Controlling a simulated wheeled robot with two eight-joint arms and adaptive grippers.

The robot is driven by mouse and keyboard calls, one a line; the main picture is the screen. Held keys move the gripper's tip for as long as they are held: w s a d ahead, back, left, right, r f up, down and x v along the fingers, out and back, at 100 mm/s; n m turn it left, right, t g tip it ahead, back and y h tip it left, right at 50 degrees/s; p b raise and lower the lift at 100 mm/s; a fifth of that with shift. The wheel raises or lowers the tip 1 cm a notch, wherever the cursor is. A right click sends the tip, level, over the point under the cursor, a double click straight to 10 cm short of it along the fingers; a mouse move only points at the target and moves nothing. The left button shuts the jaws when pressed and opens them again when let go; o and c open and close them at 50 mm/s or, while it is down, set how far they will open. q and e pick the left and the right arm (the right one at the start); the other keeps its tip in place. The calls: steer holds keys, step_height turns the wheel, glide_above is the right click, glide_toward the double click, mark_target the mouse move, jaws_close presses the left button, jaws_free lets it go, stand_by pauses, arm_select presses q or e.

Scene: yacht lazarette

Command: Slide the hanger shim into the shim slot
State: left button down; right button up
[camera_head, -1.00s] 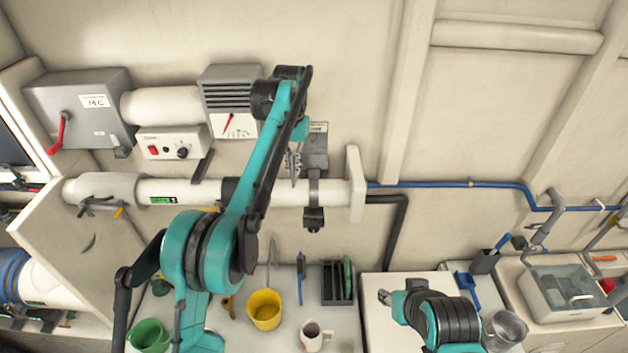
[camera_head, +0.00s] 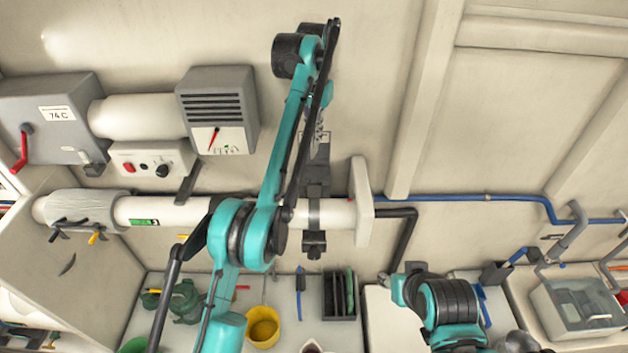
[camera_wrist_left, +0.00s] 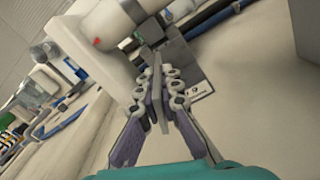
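My left gripper (camera_wrist_left: 158,92) is shut on a thin grey plate, the hanger shim (camera_wrist_left: 157,88), which stands on edge between the jointed fingers in the left wrist view. In the head view this gripper (camera_head: 318,132) is partly behind its own arm, in front of the wall above the white pipe. The grey hanger bracket (camera_head: 317,178) clasps the pipe just below it. It also shows behind the fingertips in the left wrist view (camera_wrist_left: 183,62). I cannot make out the shim slot opening, or whether the shim touches the bracket. My right arm's end (camera_head: 388,282) is low, over the counter; its finger state is unclear.
The white pipe (camera_head: 338,213) ends in a square flange (camera_head: 362,200) close to the bracket. A gauge box (camera_head: 217,100) is on the wall to the left. A yellow cup (camera_head: 263,326) and a dark rack (camera_head: 339,298) stand on the counter below. The wall at upper right is open.

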arm_select(q)
steer(key=f+b, duration=0.1)
steer(key=f, duration=0.5)
steer(key=s+f+b, duration=0.1)
steer(key=f, duration=0.2)
steer(key=shift+f+b, duration=0.15)
steer(key=shift+b, duration=0.15)
steer(key=shift+w+f, duration=0.1)
steer(key=shift+f+b, duration=0.3)
steer(key=shift+f, duration=0.1)
steer(key=c, duration=1.7)
jaws_free()
